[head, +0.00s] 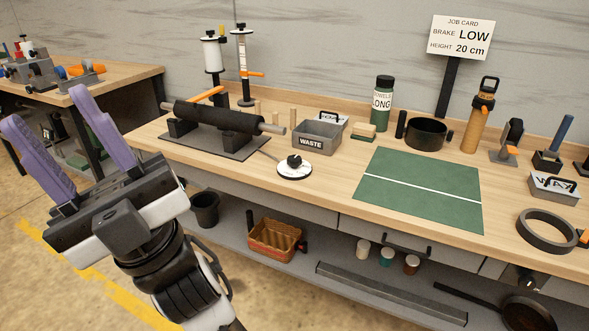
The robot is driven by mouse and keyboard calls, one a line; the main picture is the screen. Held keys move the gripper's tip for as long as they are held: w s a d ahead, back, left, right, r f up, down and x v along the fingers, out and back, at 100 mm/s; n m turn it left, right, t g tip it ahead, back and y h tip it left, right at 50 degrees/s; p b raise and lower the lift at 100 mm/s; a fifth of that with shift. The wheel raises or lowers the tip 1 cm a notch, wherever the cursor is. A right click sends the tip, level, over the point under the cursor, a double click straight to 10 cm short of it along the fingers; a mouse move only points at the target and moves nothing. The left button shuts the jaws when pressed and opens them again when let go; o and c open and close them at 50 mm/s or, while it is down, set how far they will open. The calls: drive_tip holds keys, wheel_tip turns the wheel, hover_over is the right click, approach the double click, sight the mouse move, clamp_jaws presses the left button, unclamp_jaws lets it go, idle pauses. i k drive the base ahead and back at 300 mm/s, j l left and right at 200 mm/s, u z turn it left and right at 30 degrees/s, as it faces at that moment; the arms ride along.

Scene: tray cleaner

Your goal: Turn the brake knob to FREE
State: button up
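A round white dial with a black knob (294,165) sits on the workbench (330,190), in front of the grey WASTE bin. It looks like the brake knob; its markings are too small to read, so I cannot tell its setting. A thin line runs from it toward a dark roller (215,118) on a grey base plate. My gripper (43,105) is at the left, in front of the bench and well apart from the knob. Its two purple fingers are spread wide with nothing between them.
A job card (462,37) reads BRAKE LOW, HEIGHT 20 cm. The WASTE bin (318,136) stands just behind the knob. A green mat (420,188) lies to its right. Bottles and tools line the back. The bench front around the knob is clear.

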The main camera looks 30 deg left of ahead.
sight(293, 161)
drive_tip(key=i+l+u, duration=0.35)
drive_tip(key=i, duration=0.15)
drive_tip(key=i+l+u, duration=0.3)
drive_tip(key=i, duration=0.2)
